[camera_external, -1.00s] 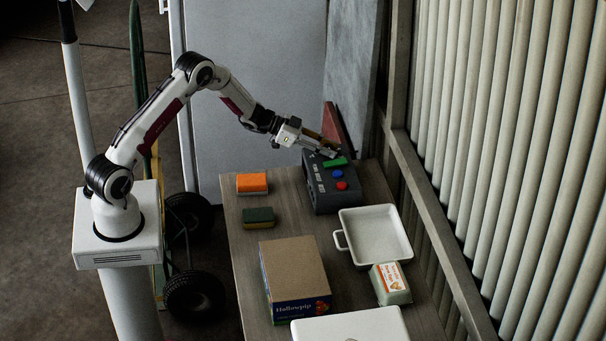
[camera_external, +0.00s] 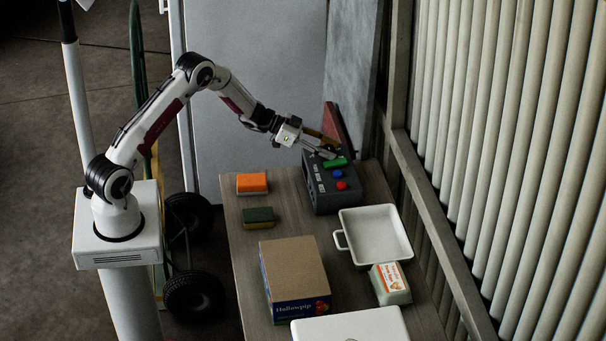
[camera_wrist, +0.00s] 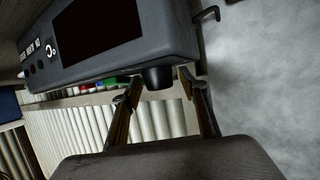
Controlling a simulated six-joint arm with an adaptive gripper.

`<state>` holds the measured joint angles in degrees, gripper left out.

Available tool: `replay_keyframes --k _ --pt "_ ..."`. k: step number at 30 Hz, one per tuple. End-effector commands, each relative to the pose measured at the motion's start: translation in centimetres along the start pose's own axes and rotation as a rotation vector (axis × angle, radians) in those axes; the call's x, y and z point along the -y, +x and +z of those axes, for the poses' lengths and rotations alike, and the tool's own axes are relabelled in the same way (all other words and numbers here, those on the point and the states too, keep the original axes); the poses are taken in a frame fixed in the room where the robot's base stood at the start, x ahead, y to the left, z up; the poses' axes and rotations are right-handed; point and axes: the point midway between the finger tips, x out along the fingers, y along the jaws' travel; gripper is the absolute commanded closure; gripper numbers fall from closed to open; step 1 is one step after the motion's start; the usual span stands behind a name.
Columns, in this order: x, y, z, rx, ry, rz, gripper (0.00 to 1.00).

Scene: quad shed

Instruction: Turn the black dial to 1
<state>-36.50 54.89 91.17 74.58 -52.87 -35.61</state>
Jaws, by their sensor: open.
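The black dial (camera_wrist: 158,78) sticks out from the edge of a dark grey control box (camera_wrist: 150,52) in the wrist view. My gripper (camera_wrist: 160,90) is open, with one finger on each side of the dial; I cannot tell whether either finger touches it. In the external view the control box (camera_external: 318,190) stands at the far end of the table, and my gripper (camera_external: 330,147) is over its far end. The dial is hidden there behind the gripper, and its setting cannot be read in either view.
The box also bears a green block-like part (camera_external: 336,162), a blue button (camera_external: 337,174) and a red button (camera_external: 342,185).

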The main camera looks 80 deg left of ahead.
Motion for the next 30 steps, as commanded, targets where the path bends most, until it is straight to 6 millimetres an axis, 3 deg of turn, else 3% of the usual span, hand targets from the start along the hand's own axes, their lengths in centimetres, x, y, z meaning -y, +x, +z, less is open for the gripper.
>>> replay_keyframes --k 11,30 --pt "0.1 -1.8 0.0 0.0 -0.001 -0.002 0.57" --pt "0.1 -10.7 -0.1 -0.001 0.0 -0.002 0.57"
